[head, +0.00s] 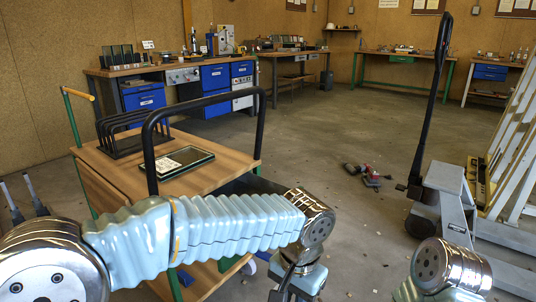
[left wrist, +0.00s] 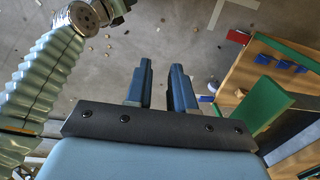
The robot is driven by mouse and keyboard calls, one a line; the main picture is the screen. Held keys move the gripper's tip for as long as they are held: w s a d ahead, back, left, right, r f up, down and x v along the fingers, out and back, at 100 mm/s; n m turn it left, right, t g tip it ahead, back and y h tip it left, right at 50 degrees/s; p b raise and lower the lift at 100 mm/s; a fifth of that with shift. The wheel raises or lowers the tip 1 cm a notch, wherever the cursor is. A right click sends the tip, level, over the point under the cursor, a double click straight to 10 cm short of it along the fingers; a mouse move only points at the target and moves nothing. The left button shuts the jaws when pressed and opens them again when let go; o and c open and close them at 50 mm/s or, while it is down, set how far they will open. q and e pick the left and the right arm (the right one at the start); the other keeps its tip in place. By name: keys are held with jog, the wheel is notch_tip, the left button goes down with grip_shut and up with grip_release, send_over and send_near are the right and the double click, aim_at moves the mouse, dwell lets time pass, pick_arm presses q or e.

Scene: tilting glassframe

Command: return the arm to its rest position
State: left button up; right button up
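My left arm (head: 215,230) reaches across the front of the head view from the left, with a pale blue ribbed sleeve and chrome joints. It bends down at a chrome elbow (head: 318,215) and runs out of the bottom edge. In the left wrist view my left gripper (left wrist: 160,75) has its two blue fingers apart, with only grey floor showing between them. My right arm (head: 450,268) shows as a chrome joint at the bottom right of the head view. My right gripper is out of view.
A wooden-topped cart (head: 222,152) with a black handle stands just behind my left arm, carrying a framed glass panel (head: 176,162) and a black rack (head: 135,136). A grey pallet jack (head: 447,180) stands at right.

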pick_arm(q)
jog(key=a+f+n+g+h, duration=0.1)
jog(key=a+f+n+h, duration=0.15)
jog(key=f, duration=0.95)
jog(key=a+f+n+g+h, duration=0.1)
jog(key=a+f, duration=0.3)
jog(key=f, duration=0.8)
jog(key=s+a+f+n+t, duration=0.1)
jog(key=s+a+f+n, duration=0.1)
jog(key=s+a+f, duration=0.2)
jog(key=s+a+f+n+t+h, duration=0.1)
jog(key=s+a+f+n, duration=0.2)
jog(key=a+f, duration=0.3)
notch_tip(320, 180, down, 4)
jog(key=shift+s+r+n+t, duration=0.25)
jog(key=shift+s+n+t, duration=0.1)
jog(key=shift+s, duration=0.15)
